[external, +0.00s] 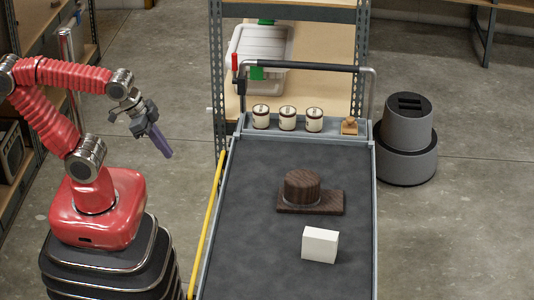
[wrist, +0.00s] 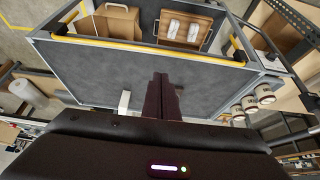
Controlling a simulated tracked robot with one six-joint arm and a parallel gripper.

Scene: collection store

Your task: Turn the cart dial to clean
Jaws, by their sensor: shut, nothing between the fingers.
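The cart (external: 250,245) has a dark grey top with a raised metal rim and stands right of my arm. I cannot make out a marked dial on it for certain. A round dark wooden block (external: 302,186) sits on a flat wooden base (external: 325,203) on the cart top. My gripper (external: 162,146) is shut and empty, in the air left of the cart and apart from it, with its fingers pointing down to the right. In the wrist view my shut fingers (wrist: 161,95) stand in front of the cart top (wrist: 95,65) and hide part of it.
A white block (external: 320,245) lies on the cart top. Three jars (external: 287,118) and a small wooden item (external: 349,126) stand along its far end, below the handle (external: 305,67). A yellow bar (external: 207,225) runs along its left side. A grey cylindrical bin (external: 406,140) stands right.

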